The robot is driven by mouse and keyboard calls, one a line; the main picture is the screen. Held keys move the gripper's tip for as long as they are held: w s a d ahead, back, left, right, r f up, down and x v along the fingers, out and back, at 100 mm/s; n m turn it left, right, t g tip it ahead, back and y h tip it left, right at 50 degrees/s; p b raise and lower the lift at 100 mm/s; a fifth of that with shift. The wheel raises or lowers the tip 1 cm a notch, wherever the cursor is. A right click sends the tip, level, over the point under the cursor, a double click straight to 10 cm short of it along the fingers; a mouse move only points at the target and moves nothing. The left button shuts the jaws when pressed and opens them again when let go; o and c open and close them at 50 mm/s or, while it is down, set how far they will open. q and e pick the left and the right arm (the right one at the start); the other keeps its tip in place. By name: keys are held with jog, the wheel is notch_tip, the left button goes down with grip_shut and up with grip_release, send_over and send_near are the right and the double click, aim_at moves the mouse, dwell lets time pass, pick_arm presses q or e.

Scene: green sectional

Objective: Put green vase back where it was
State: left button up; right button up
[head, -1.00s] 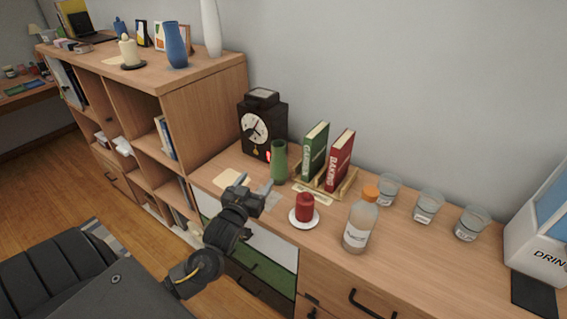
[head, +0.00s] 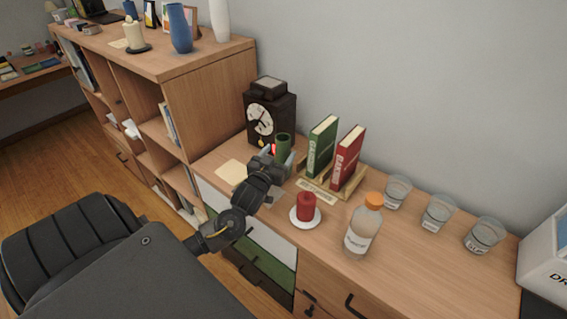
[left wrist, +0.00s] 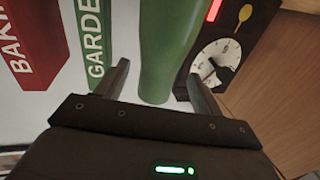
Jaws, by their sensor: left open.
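The green vase (head: 283,146) stands on the wooden sideboard between the dark clock and the book rack, its lower part hidden by my left gripper in the head view. My left gripper (head: 276,161) is open at the vase. In the left wrist view the vase (left wrist: 166,50) rises between the two open fingers of the gripper (left wrist: 156,85), with a visible gap on each side. A pale square mat (head: 231,172) lies bare on the sideboard, left of the gripper. My right gripper is not in view.
A dark clock (head: 270,112) stands just behind the vase. A rack with a green book (head: 323,147) and a red book (head: 347,157) is close on its right. A red candle on a white plate (head: 305,207), a bottle (head: 362,229) and glasses (head: 438,213) stand further right.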

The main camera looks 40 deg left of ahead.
pick_arm(q)
jog(key=shift+w+r, duration=0.1)
jog(key=shift+w, duration=0.05)
jog(key=p+x, duration=0.1)
jog(key=x, duration=0.4)
jog(key=shift+p, duration=0.3)
grip_shut()
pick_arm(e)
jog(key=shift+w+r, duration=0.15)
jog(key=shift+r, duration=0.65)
